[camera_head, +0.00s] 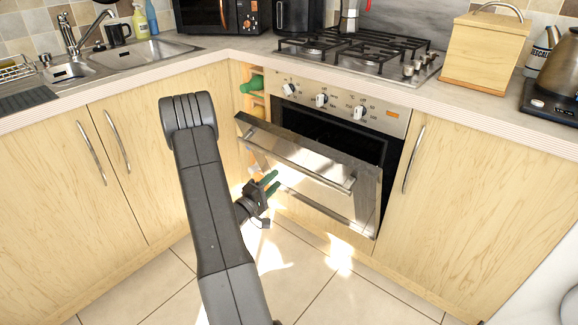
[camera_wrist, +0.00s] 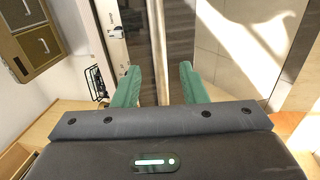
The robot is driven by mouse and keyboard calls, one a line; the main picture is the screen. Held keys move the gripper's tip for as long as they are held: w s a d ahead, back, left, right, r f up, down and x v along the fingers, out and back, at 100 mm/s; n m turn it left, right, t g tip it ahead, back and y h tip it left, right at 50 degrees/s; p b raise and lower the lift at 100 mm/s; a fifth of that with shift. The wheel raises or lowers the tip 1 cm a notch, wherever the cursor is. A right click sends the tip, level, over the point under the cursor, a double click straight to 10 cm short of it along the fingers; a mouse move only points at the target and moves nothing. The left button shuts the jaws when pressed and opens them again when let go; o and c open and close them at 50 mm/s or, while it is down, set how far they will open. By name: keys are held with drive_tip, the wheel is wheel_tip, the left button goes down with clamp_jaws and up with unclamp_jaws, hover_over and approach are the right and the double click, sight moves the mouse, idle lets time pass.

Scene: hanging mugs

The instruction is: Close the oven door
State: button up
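The oven door (camera_head: 312,203) is partly open, tilted forward from the oven (camera_head: 300,95). A dark gap shows between its top edge and the oven's control panel. The door is silvery and reflective, with a long bar handle (camera_head: 318,178) across its front. My gripper (camera_head: 271,183) is in front of the door's left part, below the left end of the handle. In the wrist view, its two green fingers (camera_wrist: 160,80) are spread apart with nothing held between them. I cannot tell whether a finger touches the door.
Wooden cupboards with bar handles stand on both sides of the oven, the right one (camera_head: 475,200) close beside the door. A gas hob (camera_head: 355,50) is above the oven. Open tiled floor (camera_head: 320,285) lies in front. An open shelf with green items (camera_head: 254,84) is left of the oven.

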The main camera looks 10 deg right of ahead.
sight(291, 165)
drive_tip(key=b+x, duration=0.1)
drive_tip(key=x, duration=0.8)
drive_tip(key=shift+d, duration=0.15)
drive_tip(key=shift+r, duration=0.1)
clamp_jaws()
